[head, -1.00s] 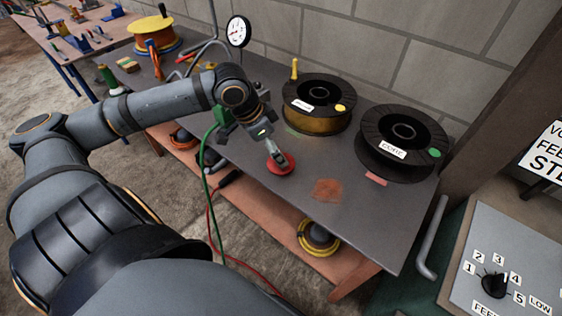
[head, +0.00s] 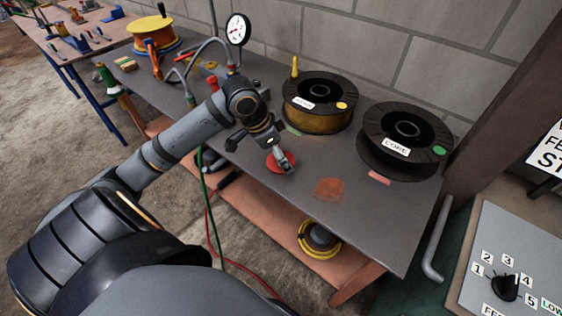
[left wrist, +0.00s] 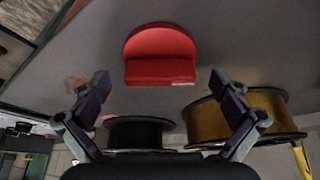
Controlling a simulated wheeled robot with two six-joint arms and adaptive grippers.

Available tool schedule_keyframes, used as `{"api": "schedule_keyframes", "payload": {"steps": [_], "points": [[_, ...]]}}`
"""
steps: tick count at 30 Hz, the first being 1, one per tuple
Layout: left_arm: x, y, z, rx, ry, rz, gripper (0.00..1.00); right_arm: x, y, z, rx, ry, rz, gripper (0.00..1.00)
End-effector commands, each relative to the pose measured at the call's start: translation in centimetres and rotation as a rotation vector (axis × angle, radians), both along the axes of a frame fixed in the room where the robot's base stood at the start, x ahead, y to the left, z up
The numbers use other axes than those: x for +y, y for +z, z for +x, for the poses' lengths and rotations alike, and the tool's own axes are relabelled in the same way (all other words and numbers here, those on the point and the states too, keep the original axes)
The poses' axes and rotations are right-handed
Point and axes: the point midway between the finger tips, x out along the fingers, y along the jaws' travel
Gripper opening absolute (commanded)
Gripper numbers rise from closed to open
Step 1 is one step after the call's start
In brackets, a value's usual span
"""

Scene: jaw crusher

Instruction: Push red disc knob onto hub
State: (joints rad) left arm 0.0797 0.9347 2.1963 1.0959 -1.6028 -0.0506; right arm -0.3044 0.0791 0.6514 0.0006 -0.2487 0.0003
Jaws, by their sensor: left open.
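The red disc knob (head: 276,161) lies on the grey bench top, partly behind my left gripper in the head view. In the left wrist view the knob (left wrist: 160,52) is a round red disc with a raised straight bar across it, ahead of the fingers. I cannot make out the hub. My right gripper is not in view.
Two dark cable spools (head: 318,104) (head: 404,142) stand at the back of the bench. A pressure gauge (head: 238,29) on bent pipes and a yellow spool (head: 153,33) are farther left. A control panel with a black dial (head: 504,288) is at right. The bench front is mostly clear.

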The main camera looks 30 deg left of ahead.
Motion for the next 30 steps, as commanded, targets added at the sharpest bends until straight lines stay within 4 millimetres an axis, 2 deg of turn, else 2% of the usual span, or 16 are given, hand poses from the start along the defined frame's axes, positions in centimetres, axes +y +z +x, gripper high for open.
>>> {"api": "schedule_keyframes", "payload": {"steps": [3, 11, 14, 24, 25, 30], "points": [[-0.1, -0.2, 0.1, 0.001, 0.0, -0.001, 1.0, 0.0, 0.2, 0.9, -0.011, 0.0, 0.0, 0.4], [-0.1, -0.2, 0.1, 0.0, 0.0, 0.0, 1.0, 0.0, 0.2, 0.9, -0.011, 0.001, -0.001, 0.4], [-0.1, -0.2, 0.1, 0.0, 0.0, 0.0, 0.89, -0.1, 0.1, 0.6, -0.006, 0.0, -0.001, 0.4], [0.0, -0.2, 0.1, 0.0, 0.0, 0.0, 0.43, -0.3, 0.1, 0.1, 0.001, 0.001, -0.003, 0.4], [0.0, -0.2, 0.1, 0.0, 0.0, 0.0, 0.4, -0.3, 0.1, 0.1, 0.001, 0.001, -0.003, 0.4], [-0.1, -0.2, 0.1, 0.0, 0.0, 0.0, 0.39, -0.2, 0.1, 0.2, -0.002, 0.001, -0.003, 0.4]]}}
